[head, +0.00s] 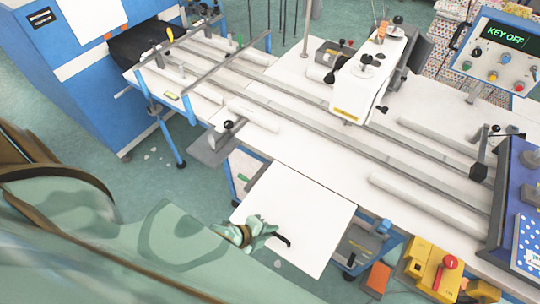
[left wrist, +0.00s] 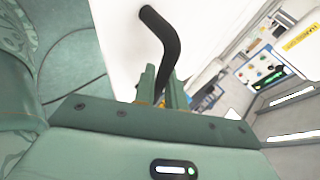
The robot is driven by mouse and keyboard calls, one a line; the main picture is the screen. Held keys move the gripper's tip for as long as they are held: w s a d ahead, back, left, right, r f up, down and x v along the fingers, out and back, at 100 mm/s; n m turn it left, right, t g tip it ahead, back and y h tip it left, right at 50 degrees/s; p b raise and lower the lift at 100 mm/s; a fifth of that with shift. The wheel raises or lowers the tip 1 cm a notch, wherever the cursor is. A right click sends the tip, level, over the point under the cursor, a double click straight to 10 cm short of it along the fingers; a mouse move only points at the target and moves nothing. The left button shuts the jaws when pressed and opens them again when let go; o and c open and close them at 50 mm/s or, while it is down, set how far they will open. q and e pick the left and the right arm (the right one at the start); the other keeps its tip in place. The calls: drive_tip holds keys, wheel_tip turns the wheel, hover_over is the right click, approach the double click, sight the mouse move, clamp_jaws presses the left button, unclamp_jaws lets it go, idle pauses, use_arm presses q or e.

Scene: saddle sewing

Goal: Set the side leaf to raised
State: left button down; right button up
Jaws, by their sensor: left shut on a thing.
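The side leaf (head: 297,212) is a white square panel at the front edge of the white sewing table, in the lower middle of the head view. Its broad face shows. I cannot tell whether it is exactly level with the tabletop. My left gripper (head: 268,233) is at the leaf's near side, shut on a black bent handle (head: 284,241). In the left wrist view the handle (left wrist: 163,38) rises from between the fingers (left wrist: 162,88) and curves over in front of the white leaf (left wrist: 118,40). Where the handle joins the leaf is hidden. My right gripper is not in view.
The sewing table (head: 300,140) carries long rails and a white sewing head (head: 362,85). A control box (head: 500,52) reads KEY OFF. A yellow device with a red knob (head: 436,270) and an orange block (head: 377,278) sit right of the leaf. Green floor (head: 200,185) is clear to its left.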

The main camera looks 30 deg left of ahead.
use_arm(q)
drive_tip(key=shift+w+r+p, duration=0.3)
drive_tip(key=shift+r, duration=0.35)
drive_tip(key=shift+w+r+p, duration=0.25)
drive_tip(key=shift+r, duration=0.35)
drive_tip(key=c, duration=1.5)
unclamp_jaws()
drive_tip(key=shift+o, duration=0.2)
drive_tip(key=shift+w+f, duration=0.1)
drive_tip(key=shift+f, duration=0.05)
drive_tip(key=shift+s, duration=0.25)
drive_tip(key=shift+s+a, duration=0.1)
drive_tip(key=shift+s, duration=0.05)
drive_tip(key=p+v, duration=0.2)
drive_tip(key=v, duration=1.3)
drive_tip(key=shift+a+r+p, duration=0.25)
drive_tip(key=shift+r+p, duration=0.05)
drive_tip(key=shift+r, duration=0.05)
